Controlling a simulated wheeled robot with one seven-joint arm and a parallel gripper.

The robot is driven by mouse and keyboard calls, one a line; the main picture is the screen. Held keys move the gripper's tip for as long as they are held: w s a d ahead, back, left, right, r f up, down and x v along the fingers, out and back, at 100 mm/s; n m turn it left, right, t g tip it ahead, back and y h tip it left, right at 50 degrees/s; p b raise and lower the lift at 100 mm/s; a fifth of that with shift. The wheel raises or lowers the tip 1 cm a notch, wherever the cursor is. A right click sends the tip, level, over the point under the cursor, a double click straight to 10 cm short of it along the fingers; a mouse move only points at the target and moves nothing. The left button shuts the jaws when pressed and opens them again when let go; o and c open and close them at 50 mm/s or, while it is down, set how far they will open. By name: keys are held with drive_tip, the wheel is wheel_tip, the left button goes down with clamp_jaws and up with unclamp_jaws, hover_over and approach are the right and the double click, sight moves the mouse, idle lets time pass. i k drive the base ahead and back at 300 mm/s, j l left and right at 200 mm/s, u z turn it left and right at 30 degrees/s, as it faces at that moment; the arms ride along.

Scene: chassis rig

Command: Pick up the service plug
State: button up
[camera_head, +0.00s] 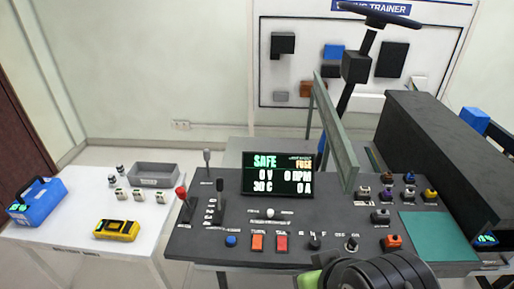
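I cannot tell for sure which item is the service plug. An orange block (393,241) sits on the dark console at the right, left of the green mat, and may be it. Several small connectors with coloured tops, such as a yellow one (430,195) and a purple one (364,193), stand behind it. A dark rounded part of my own arm shows at the bottom edge, in front of the console. The fingers of my gripper are not in view.
The dark console (330,225) carries a screen, levers, a red-knobbed stick (182,192) and orange buttons. A green mat (437,236) lies bare at its right. A tall black box (440,140) and a grey upright panel (336,135) rise behind. A white table (75,240) stands left.

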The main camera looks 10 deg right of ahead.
sight(394, 241)
drive_tip(key=l+z, duration=0.1)
drive_tip(key=z, duration=1.45)
